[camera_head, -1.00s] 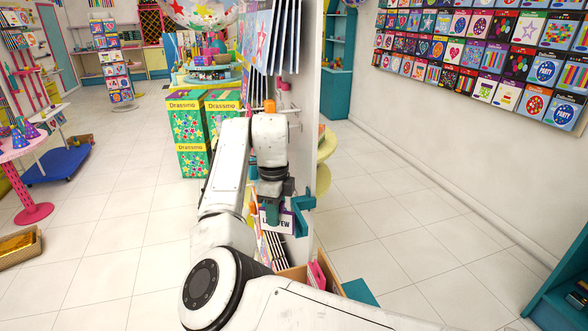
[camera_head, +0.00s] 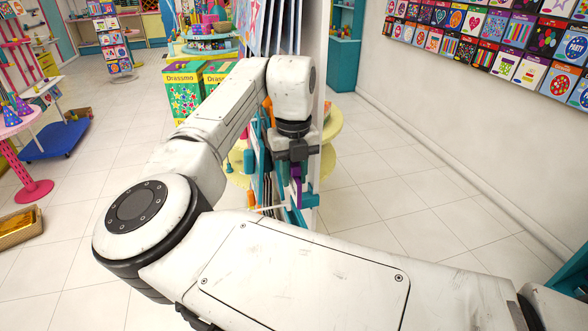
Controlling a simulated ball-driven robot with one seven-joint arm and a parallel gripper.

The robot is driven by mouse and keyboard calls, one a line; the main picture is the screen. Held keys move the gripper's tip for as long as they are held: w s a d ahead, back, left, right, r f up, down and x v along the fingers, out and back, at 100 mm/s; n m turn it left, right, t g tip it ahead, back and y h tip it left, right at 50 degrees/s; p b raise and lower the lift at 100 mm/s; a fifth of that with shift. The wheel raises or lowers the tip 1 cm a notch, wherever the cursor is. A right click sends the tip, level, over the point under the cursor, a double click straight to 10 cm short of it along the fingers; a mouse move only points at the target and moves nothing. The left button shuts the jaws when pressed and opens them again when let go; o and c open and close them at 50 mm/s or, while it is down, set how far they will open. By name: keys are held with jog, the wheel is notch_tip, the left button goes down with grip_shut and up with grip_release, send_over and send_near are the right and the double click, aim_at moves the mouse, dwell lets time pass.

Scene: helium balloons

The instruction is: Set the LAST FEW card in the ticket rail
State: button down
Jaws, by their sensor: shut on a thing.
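My gripper (camera_head: 297,160) points down beside the end of the white display panel. It is shut on the LAST FEW card (camera_head: 297,177), which shows as a narrow purple strip below the fingers. The card is turned almost edge-on, so its lettering is hidden. A teal bracket-like piece (camera_head: 310,199), which may be the ticket rail, is just below and beside the card on the panel's side. I cannot tell whether the card touches it.
A white panel (camera_head: 313,60) with hanging cards stands behind my gripper. A round yellow shelf (camera_head: 332,124) sticks out to its right. Green Drassmo boxes (camera_head: 184,98) stand at the left. The tiled floor to the right (camera_head: 390,185) is clear.

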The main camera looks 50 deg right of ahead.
aim_at(293, 196)
jog(key=shift+w+d, duration=0.1)
jog(key=shift+d, duration=0.05)
jog(key=shift+f, duration=0.2)
jog(key=shift+f+b, duration=1.25)
jog(key=shift+f, duration=2.1)
jog(key=shift+f+b, duration=0.4)
jog(key=shift+f, duration=1.15)
jog(key=c, duration=0.8)
grip_release()
notch_tip(293, 196, up, 11)
jog(key=shift+f+b, duration=0.1)
jog(key=shift+b, duration=1)
jog(key=shift+f, duration=0.1)
